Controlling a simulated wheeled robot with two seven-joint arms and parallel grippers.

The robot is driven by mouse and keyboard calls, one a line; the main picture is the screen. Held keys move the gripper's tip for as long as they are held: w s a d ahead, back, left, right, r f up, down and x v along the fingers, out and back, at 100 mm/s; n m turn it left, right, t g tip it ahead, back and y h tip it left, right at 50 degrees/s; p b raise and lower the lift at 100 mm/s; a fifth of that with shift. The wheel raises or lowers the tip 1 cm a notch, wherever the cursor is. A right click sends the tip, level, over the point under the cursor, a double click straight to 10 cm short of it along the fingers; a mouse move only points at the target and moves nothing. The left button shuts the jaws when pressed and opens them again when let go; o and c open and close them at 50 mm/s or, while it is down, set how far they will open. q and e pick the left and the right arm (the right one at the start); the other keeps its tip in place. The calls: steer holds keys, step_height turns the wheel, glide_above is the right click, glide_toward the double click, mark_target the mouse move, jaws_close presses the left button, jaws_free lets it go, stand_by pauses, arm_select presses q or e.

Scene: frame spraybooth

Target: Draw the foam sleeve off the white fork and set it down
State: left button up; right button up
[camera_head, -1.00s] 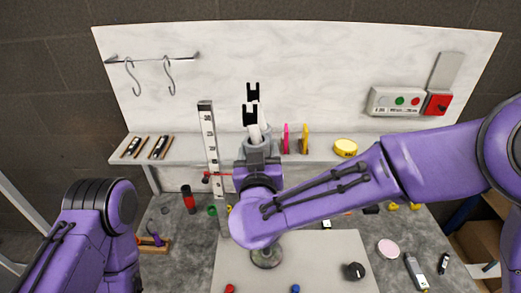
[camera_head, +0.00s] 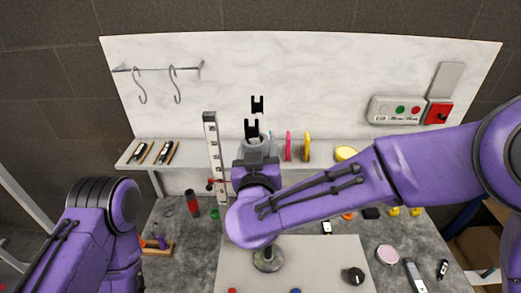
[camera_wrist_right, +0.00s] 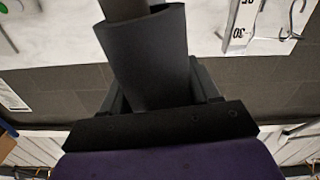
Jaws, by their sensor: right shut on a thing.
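The foam sleeve (camera_wrist_right: 150,62) is a dark grey tube in the right wrist view, with a paler grey-brown rod (camera_wrist_right: 124,10) still inside its upper end. My right gripper (camera_wrist_right: 160,88) is shut on the sleeve, one finger on each side. In the head view my right gripper (camera_head: 257,158) is at the middle, around a grey, partly hidden sleeve (camera_head: 260,144). My left gripper is out of view.
A ruler post (camera_head: 213,145) stands just left of my right gripper. A shelf (camera_head: 205,155) behind holds markers and pink and yellow upright pieces. A light board (camera_head: 325,270) with a round stand base (camera_head: 268,258) lies below. Small items crowd the bench's right side.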

mark_target(252, 131)
steer(key=shift+o, duration=0.2)
steer(key=shift+w+a+r+p, duration=0.15)
steer(key=shift+a+r+p, duration=0.05)
steer(key=shift+r+p, duration=0.5)
steer(key=shift+w+a+r+p, duration=0.1)
steer(key=shift+a+r+p, duration=0.05)
steer(key=shift+r+p, duration=0.5)
steer(key=shift+s+a+r+p, duration=0.25)
steer(key=shift+s+r+p, duration=0.15)
steer(key=shift+r, duration=0.3)
steer(key=shift+c, duration=0.2)
steer(key=shift+w+r+p, duration=0.1)
steer(key=shift+w+p, duration=0.1)
steer(key=shift+p, duration=0.1)
steer(key=shift+s, duration=0.1)
steer(key=shift+r+p, duration=0.35)
steer(key=shift+r, duration=0.75)
steer(key=shift+a+r, duration=0.15)
steer(key=shift+r, duration=1.1)
steer(key=shift+r, duration=0.15)
